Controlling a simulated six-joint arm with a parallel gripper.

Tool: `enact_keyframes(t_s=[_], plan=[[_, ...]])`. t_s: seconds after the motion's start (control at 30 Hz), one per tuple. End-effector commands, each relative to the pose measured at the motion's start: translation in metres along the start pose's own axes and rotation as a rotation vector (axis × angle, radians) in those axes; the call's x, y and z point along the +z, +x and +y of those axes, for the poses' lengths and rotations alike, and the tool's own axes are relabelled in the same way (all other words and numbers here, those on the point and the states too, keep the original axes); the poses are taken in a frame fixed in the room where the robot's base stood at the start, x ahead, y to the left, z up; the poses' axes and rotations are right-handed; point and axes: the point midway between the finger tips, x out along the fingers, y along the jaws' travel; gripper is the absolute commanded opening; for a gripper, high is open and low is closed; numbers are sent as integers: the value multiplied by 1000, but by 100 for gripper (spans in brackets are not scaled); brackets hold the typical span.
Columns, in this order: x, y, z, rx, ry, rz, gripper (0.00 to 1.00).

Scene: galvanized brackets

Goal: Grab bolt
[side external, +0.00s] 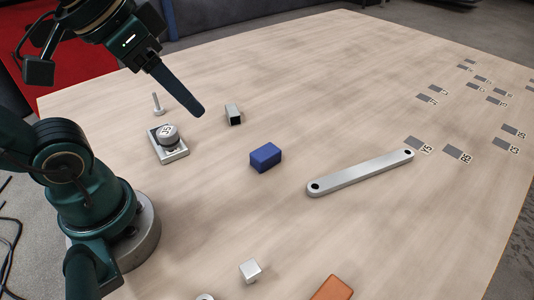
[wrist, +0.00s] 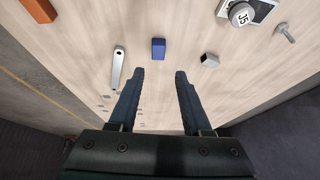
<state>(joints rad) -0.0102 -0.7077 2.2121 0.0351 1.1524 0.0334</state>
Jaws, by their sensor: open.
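The bolt (side external: 158,104) is a small silver piece with a thin shaft, standing upright on the wooden table at the far left, behind a square plate. It also shows in the wrist view as the bolt (wrist: 285,33) near the upper right corner. My gripper (side external: 198,111) hangs above the table, to the right of the bolt in the side view and apart from it. In the wrist view my gripper (wrist: 160,73) has its two dark fingers spread with nothing between them. In the side view the fingers overlap, so the gap is hidden.
A square metal plate with a round, labelled knob (side external: 168,143) sits close to the bolt. A square metal tube (side external: 233,114), a blue block (side external: 266,157), a long silver bar (side external: 360,172), a silver cube (side external: 250,271) and an orange block (side external: 333,288) lie around. Printed tags (side external: 453,151) mark the right side.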

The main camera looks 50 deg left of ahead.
Motion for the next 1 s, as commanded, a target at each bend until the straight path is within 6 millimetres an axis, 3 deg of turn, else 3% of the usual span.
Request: enact_keyframes(t_s=[0.27,0.5,0.6,1.0], plan=[[-14,27,-92,-313,383,-228,49],[-25,37,-201,-527,870,-631,49],[-28,38,-237,-555,1044,-797,49],[-34,40,-329,-496,1512,-1297,49]])
